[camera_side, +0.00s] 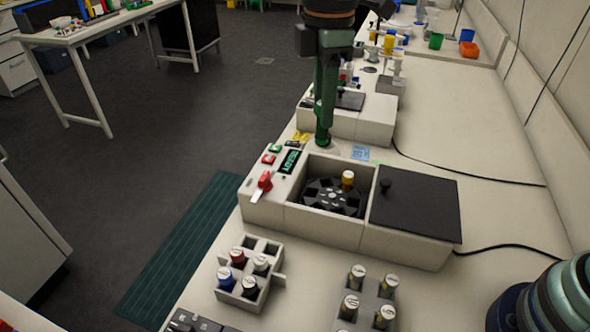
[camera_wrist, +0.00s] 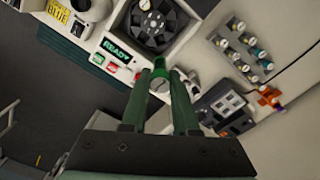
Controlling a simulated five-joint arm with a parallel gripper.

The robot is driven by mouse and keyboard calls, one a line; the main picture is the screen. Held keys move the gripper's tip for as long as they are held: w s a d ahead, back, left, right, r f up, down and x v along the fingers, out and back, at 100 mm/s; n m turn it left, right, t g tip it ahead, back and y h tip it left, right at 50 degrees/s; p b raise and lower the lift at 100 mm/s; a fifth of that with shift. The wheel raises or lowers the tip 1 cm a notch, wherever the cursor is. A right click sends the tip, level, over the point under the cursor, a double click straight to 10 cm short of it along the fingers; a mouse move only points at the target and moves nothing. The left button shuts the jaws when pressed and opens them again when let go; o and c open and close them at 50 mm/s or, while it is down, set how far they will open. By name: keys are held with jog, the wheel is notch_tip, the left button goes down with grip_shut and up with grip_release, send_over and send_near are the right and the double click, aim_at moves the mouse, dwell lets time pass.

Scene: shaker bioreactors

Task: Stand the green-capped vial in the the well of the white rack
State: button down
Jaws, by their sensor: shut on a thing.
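My gripper (camera_side: 324,125) is shut and hangs above the far-left part of the machine, beside its control panel. The vial's body is mostly hidden. The white rack (camera_side: 256,302) stands nearer the side camera, well away from my gripper. It holds vials with red, blue, black and pale caps, and wells at its back are empty. In the wrist view it is largely hidden behind a finger.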

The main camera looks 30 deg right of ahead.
aim_at(251, 271)
jog(key=s+a+f+n, duration=0.1)
jog(key=a+f+n, duration=0.3)
jog(key=a+f, duration=1)
jog(key=shift+a+f, duration=0.4)
jog(key=shift+f, duration=1.1)
jog(key=shift+f, duration=1.3)
dwell(0.7)
jog(key=shift+f, duration=0.35)
jog(key=shift+f, duration=0.4)
jog(key=c, duration=0.6)
grip_release()
